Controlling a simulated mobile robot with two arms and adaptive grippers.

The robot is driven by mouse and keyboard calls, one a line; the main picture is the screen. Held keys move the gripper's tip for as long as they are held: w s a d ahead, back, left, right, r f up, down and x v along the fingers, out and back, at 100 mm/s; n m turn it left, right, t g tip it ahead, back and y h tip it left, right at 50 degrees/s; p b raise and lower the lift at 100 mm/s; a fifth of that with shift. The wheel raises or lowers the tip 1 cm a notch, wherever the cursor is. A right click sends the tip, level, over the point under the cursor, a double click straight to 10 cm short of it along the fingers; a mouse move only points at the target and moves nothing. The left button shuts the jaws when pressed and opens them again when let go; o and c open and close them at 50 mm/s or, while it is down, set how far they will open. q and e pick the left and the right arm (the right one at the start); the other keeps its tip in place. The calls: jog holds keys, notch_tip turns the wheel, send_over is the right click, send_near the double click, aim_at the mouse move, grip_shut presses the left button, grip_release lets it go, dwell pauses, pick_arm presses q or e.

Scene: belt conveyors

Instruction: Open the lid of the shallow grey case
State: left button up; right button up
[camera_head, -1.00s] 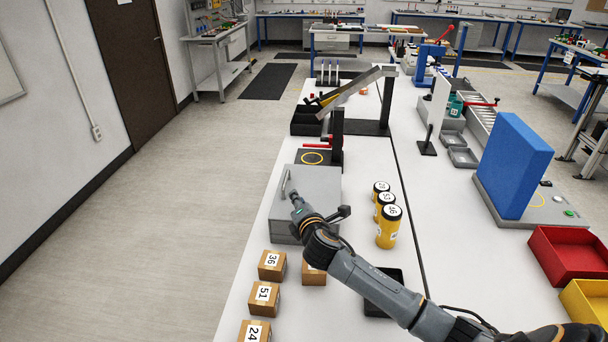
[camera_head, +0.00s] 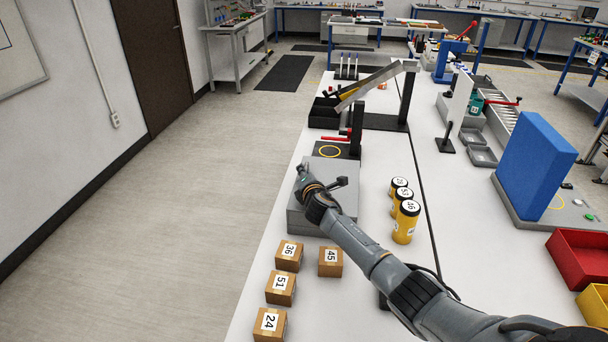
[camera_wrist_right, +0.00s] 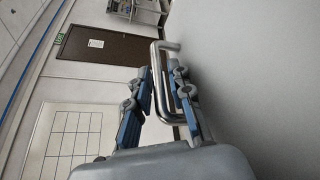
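The shallow grey case (camera_head: 335,174) lies on the white table in the head view, its lid looking shut. In the right wrist view, a plain grey surface of the case (camera_wrist_right: 255,80) fills the right side, and a shiny metal U-shaped handle (camera_wrist_right: 157,72) stands out from it. My right gripper (camera_head: 303,173) is at the case's left edge in the head view and hides the handle there. In the wrist view the right gripper (camera_wrist_right: 160,103) has its fingers apart, one on each side of the handle's bar, with a gap visible. My left gripper is not in view.
Several numbered boxes (camera_head: 281,288) stand in front of the case. Yellow canisters with black lids (camera_head: 405,222) stand to its right. A black frame with a sloped chute (camera_head: 380,82) stands behind it. Open floor (camera_head: 210,210) lies to the left.

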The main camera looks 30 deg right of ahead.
jog(key=shift+w+d, duration=0.1)
jog(key=shift+w, duration=0.15)
jog(key=c, duration=0.4)
grip_shut()
